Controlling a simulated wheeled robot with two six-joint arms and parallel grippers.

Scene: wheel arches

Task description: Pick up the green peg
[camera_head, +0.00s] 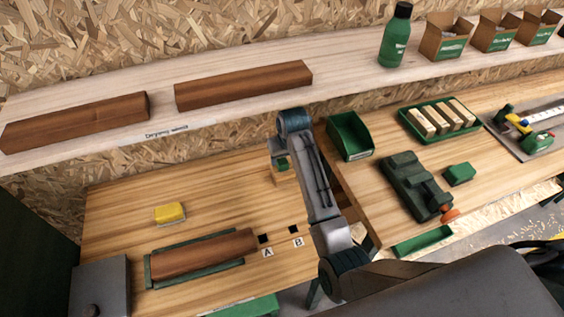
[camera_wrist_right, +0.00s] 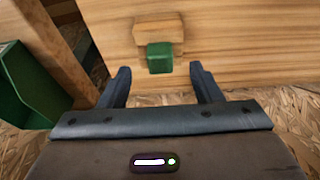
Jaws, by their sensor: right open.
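The green peg (camera_head: 282,163) is a small block at a light wooden block (camera_head: 284,178) on the lower wooden table, just left of my right arm in the head view. In the right wrist view the peg (camera_wrist_right: 159,57) lies ahead, centred between the fingers, with the wooden block (camera_wrist_right: 158,28) behind it. My right gripper (camera_wrist_right: 159,70) is open and empty, and its fingers do not touch the peg. In the head view my right arm hides the gripper. My left gripper is not in view.
Black squares labelled A (camera_head: 264,238) and B (camera_head: 294,229) lie on the table, beside a brown bar in a green frame (camera_head: 148,272). A yellow sponge (camera_head: 169,213) lies behind. A green bin (camera_head: 350,136) stands right of my arm. A shelf (camera_head: 230,108) runs above.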

